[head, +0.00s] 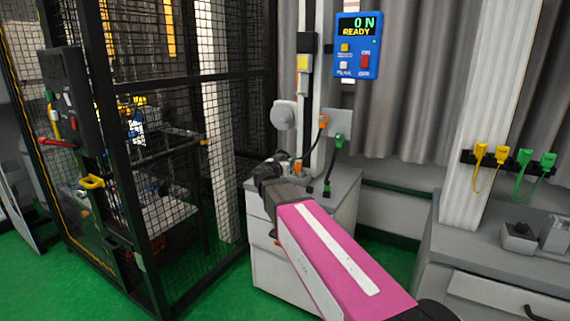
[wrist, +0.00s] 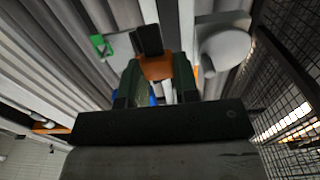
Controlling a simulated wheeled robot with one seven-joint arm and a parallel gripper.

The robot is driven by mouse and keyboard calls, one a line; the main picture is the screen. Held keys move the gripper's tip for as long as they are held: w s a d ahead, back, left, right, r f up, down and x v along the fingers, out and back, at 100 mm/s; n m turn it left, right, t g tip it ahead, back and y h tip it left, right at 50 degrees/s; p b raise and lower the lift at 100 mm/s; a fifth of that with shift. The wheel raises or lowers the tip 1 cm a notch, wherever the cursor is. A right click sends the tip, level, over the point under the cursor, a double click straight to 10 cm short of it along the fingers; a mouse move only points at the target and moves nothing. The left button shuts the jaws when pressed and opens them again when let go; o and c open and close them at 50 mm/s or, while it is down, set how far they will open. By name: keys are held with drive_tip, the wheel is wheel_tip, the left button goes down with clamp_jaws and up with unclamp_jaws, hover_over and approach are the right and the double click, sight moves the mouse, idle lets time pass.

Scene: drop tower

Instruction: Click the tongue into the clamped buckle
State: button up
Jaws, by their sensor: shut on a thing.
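My gripper (head: 272,168) is over the grey cabinet at the foot of the test stand. In the wrist view its two fingers (wrist: 158,88) are shut on an orange piece (wrist: 157,68) with a black part (wrist: 148,40) standing out beyond it. I cannot tell for sure whether this is the tongue. In the head view, an orange connector (head: 323,121) and a green connector (head: 339,141) are at the grey plate on the stand, with dark straps or cables hanging below. A green piece (wrist: 102,45) also shows in the wrist view, apart from my fingers. No clearly recognisable buckle slot shows.
A blue display (head: 358,46) reads 0 N READY. The grey cabinet (head: 280,275) stands below the post. A black mesh cage (head: 180,120) is close on the left. Yellow and green connectors (head: 505,158) hang on a rack at right, above a grey bench (head: 480,250).

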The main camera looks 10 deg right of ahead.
wheel_tip(320, 180, up, 3)
hover_over(297, 164)
drive_tip(key=shift+w+d+f, duration=0.1)
drive_tip(key=shift+d+f, duration=0.05)
drive_tip(key=shift+f, duration=2.75)
drive_tip(key=shift+f, duration=0.2)
drive_tip(key=o, duration=0.8)
drive_tip(key=v, duration=1.1)
